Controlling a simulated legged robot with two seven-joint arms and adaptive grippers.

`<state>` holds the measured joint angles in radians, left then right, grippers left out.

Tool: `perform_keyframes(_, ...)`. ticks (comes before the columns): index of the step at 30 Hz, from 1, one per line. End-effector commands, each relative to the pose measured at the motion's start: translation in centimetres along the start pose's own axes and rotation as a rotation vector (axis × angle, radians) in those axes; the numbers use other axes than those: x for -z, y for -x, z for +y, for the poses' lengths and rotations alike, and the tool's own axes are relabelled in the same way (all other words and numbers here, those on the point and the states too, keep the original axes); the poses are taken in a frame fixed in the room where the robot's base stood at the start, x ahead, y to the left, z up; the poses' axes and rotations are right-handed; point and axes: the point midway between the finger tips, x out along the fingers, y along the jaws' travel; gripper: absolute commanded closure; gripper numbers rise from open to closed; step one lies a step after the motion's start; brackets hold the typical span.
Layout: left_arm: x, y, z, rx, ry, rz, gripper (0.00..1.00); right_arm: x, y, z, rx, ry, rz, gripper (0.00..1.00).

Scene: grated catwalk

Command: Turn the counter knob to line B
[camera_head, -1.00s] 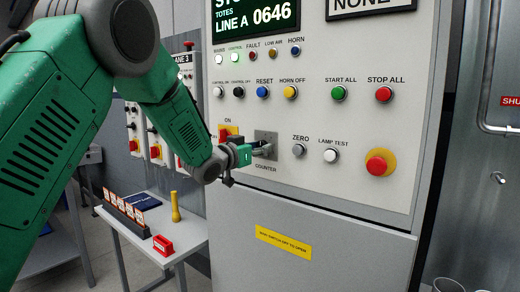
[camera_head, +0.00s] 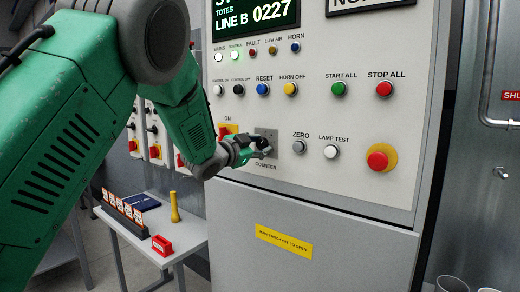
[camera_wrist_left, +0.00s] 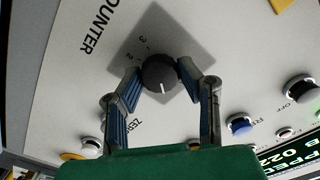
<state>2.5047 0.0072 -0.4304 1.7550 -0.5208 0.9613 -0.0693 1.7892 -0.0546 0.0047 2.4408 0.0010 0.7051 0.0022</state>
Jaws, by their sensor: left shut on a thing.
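The black counter knob (camera_wrist_left: 158,74) sits on a square grey plate (camera_wrist_left: 190,40) and shows in the left wrist view between my fingers. Its white pointer line faces down in that view, and the printed 2 and 3 lie on the far side of the knob. My left gripper (camera_head: 262,146) is shut on the knob, one finger on each side. In the head view the gripper mostly hides the knob above the COUNTER label. The display (camera_head: 256,14) reads LINE B 0227. My right gripper is not in view.
The ZERO button (camera_head: 299,147) and LAMP TEST button (camera_head: 331,151) are close right of the gripper. A red emergency button (camera_head: 378,160) is farther right. A side table (camera_head: 185,235) with a yellow object (camera_head: 175,207) and a red block (camera_head: 162,245) stands lower left.

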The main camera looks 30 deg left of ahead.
Motion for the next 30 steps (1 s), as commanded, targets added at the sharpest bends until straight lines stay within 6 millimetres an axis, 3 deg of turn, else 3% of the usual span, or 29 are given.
perform_keyframes(17,0.41,-0.08,-0.2,0.004,-0.044,0.009,0.97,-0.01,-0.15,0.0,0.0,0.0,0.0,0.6)
perform_keyframes(18,0.41,-0.08,-0.2,0.004,-0.043,0.009,0.65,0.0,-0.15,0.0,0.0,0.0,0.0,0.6)
perform_keyframes(20,0.38,-0.08,-0.18,0.004,-0.043,0.008,0.48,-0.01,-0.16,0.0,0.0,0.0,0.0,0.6)
perform_keyframes(30,0.11,0.12,-0.03,0.001,-0.042,0.002,0.48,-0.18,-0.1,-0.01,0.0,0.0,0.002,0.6)
